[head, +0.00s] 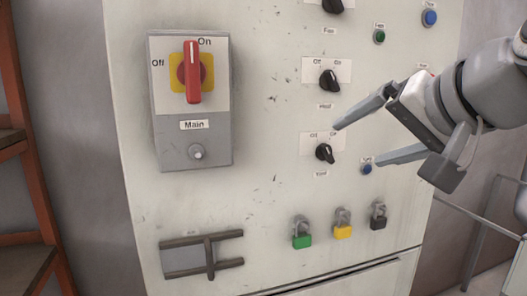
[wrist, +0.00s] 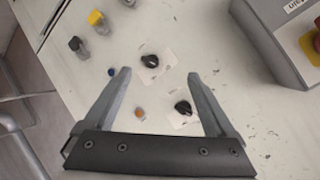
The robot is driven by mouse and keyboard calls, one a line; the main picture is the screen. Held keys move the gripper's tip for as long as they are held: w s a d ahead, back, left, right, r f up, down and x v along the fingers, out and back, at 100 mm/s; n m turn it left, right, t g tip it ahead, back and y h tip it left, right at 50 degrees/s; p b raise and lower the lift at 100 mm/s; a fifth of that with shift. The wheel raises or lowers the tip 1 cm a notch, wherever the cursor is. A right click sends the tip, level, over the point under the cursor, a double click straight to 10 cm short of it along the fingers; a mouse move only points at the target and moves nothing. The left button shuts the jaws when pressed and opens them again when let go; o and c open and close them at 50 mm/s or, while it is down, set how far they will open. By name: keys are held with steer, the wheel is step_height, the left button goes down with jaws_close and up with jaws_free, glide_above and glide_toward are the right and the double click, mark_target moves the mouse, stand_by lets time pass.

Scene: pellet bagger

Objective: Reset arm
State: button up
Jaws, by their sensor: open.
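My gripper (head: 352,142) is open and empty in front of the right part of a pale control cabinet (head: 260,190). In the head view its fingers point left, near two black rotary knobs: an upper knob (head: 329,80) and a lower knob (head: 324,153). A small blue button (head: 367,169) shows just below the lower finger. In the wrist view the open fingers (wrist: 158,88) point at the panel. One black knob (wrist: 183,108) and a small orange button (wrist: 139,112) appear between them. I cannot tell whether the fingers touch the panel.
A red main switch (head: 193,72) on a grey box stands at left, its handle upright near On. A dark bracket (head: 210,256) sits lower left. Orange shelving (head: 28,150) borders the left.

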steer(key=s+f+n+g+h, duration=0.15)
steer(key=s+f, duration=0.25)
steer(key=f, duration=0.5)
steer(key=s+f+n+g+h, duration=0.1)
steer(key=s+f+n+g, duration=0.15)
steer(key=f, duration=0.65)
steer(key=s+f+n+g+h, duration=0.1)
steer(key=s+f+n+g, duration=0.1)
steer(key=s+f, duration=0.5)
step_height(320, 180, up, 12)
steer(key=w+p, duration=0.2)
steer(key=p, duration=1.1)
steer(key=shift+w+a+m, duration=0.3)
steer(key=shift+w+a, duration=0.05)
steer(key=shift+w, duration=0.05)
